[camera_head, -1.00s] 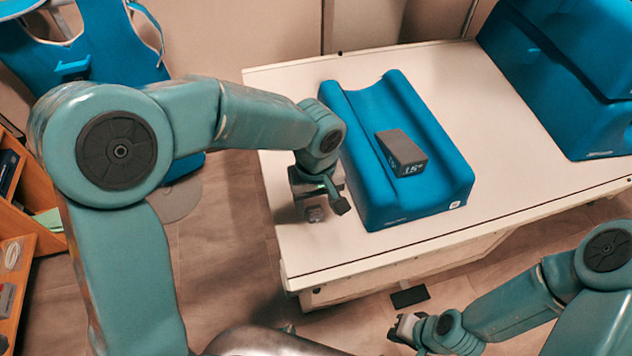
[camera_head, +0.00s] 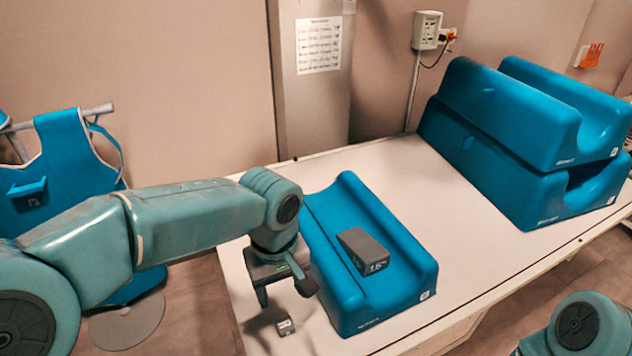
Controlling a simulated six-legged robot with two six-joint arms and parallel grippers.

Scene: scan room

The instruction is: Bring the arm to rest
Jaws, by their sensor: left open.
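My left gripper (camera_head: 285,291) is open and empty, with its jaws pointing down over the near left part of the white table (camera_head: 420,190).
Two more blue cushions (camera_head: 515,120) are stacked at the back right of the table. A blue apron (camera_head: 70,160) hangs at the left. A grey column with a posted sheet (camera_head: 318,45) and a wall socket box (camera_head: 427,30) stand behind. The table's middle is clear.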

